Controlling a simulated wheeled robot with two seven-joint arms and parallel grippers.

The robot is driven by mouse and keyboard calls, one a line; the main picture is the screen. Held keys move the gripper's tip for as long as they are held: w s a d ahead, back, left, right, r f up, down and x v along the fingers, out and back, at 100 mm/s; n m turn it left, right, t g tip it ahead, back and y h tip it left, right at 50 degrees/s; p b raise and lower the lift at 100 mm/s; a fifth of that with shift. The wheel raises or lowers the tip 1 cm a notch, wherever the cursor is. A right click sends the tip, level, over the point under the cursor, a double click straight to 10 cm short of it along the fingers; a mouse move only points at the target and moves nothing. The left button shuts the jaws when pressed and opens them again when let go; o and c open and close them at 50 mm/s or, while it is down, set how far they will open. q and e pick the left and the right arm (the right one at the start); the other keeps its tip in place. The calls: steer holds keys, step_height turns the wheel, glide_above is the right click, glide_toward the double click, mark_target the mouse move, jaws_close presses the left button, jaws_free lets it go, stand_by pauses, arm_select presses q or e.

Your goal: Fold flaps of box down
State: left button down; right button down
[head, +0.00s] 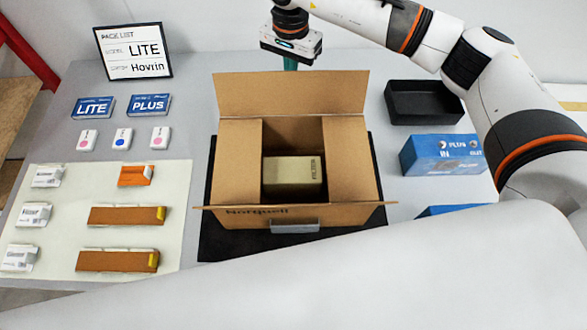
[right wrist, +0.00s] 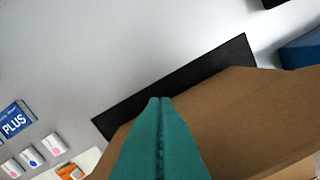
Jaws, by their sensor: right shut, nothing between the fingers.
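The open cardboard box (head: 228,192) stands in the middle of the table in the head view. Its back flap (head: 290,93) stands up. The left flap (head: 240,155) and right flap (head: 347,155) lie inward over the sides of the opening. The front flap (head: 215,208) shows nearly edge-on along the front rim. A beige package (head: 293,172) lies inside. My right gripper (head: 291,64) is just behind the back flap's top edge, its lower fingers hidden there. In the right wrist view its teal fingers (right wrist: 160,102) are together and empty, over brown cardboard (right wrist: 235,115). My left gripper is out of view.
The box stands on a black mat (head: 222,245). To the right are a black tray (head: 425,102) and a blue box (head: 443,155). To the left are a pack list sign (head: 134,52), small cards, and a pale mat (head: 60,220) with several parts.

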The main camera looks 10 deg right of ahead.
mark_target(292, 89)
steer(key=shift+s, duration=0.1)
steer(key=s, duration=0.1)
steer(key=s+r, duration=0.1)
steer(key=s, duration=0.1)
steer(key=shift+s+a+r+p, duration=0.25)
steer(key=shift+s+a+p, duration=0.1)
steer(key=shift+s+a+b, duration=0.25)
steer(key=shift+s+b, duration=0.15)
steer(key=shift+s, duration=0.7)
steer(key=s+f+b, duration=0.1)
steer(key=s+b, duration=0.1)
steer(key=s+a+f+b, duration=0.1)
steer(key=s+f+b, duration=0.2)
steer(key=s+b, duration=0.1)
steer(key=s, duration=0.1)
steer(key=shift+a+f, duration=0.2)
steer(key=shift+f, duration=0.2)
steer(key=shift+r, duration=0.1)
